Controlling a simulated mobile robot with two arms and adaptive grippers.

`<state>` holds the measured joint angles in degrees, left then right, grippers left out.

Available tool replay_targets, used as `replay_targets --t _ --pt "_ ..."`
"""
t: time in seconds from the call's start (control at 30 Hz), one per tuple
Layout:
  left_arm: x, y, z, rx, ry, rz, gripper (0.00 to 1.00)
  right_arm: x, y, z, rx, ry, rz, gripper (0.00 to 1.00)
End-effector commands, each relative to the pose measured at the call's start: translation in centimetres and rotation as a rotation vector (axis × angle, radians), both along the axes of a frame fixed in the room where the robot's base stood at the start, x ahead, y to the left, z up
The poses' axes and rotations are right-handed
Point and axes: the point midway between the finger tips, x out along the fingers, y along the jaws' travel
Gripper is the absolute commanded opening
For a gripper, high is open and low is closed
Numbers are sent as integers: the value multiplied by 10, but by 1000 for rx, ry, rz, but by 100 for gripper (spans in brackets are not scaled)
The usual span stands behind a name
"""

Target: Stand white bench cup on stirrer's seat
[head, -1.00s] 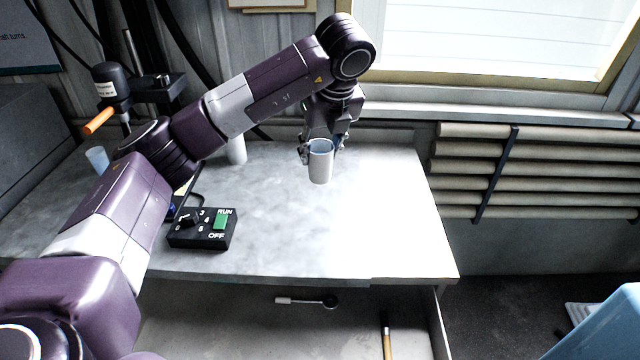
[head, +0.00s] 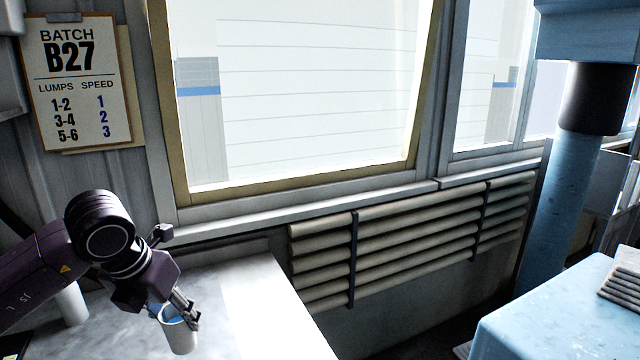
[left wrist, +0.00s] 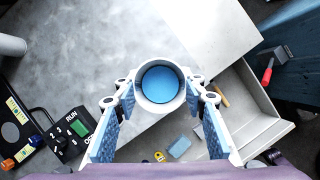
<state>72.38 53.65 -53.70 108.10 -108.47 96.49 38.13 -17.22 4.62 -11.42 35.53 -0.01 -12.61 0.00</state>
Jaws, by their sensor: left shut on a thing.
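The white cup (head: 180,338) is at the lower left of the head view, with blue showing inside it. My left gripper (head: 176,312) is shut on the cup near its rim. In the left wrist view the cup (left wrist: 160,104) shows from above between the fingers of the left gripper (left wrist: 160,88). I cannot tell whether its base touches the bench. A plate with a dark round spot (left wrist: 10,132) lies at the left edge of the wrist view; I cannot tell whether it is the stirrer's seat. My right gripper is not in view.
The control box (left wrist: 72,135) is left of the cup. A white cylinder (head: 72,305) stands behind my left arm. An open drawer (left wrist: 250,110) is at the bench's right side. The batch sheet (head: 80,85) hangs on the wall. A blue surface (head: 560,310) is at the right.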

Motion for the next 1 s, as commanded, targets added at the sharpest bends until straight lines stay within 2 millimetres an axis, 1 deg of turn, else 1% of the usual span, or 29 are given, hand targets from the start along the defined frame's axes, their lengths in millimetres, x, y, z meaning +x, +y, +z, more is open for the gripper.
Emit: replay_targets --t 0.03,0.2,0.67,0.87,1.0 --pt "-5 -1 -6 -1 3 -83 12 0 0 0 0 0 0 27" --pt "-20 -11 -18 -2 1 -381 12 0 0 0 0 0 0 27" --pt "-63 -34 -45 -4 1 -1172 12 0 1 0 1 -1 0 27" --pt "-86 -44 -56 -2 -2 -1557 12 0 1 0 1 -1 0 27" --pt "-105 -51 -64 -2 -1 -1858 12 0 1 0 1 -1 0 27"
